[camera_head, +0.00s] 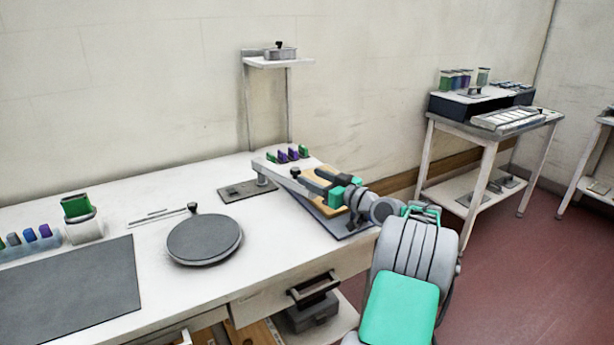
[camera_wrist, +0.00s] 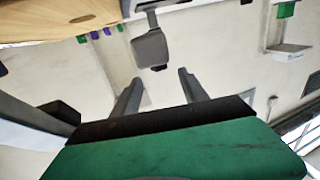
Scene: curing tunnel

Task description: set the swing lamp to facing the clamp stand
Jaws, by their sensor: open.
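A pale flat arm (camera_head: 279,178) reaches out from a short post on a grey base plate (camera_head: 236,192) on the bench; I take it to be the swing lamp. A dark knob stands on it (camera_head: 295,173). In the wrist view, which looks upside down, a grey head with a dark knob (camera_wrist: 150,47) lies ahead of the fingers. My gripper (camera_head: 313,180) is open above the wooden board, beside the knob and apparently not holding it. Its two fingers (camera_wrist: 158,86) are apart and empty. I cannot tell for sure which object is the clamp stand.
A wooden board (camera_head: 322,207) lies under my gripper. A round dark turntable (camera_head: 204,239) and a white holder with a green top (camera_head: 84,228) stand to the left. A shelf on posts (camera_head: 278,62) rises behind. Small green and purple pieces (camera_head: 288,155) stand near the arm.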

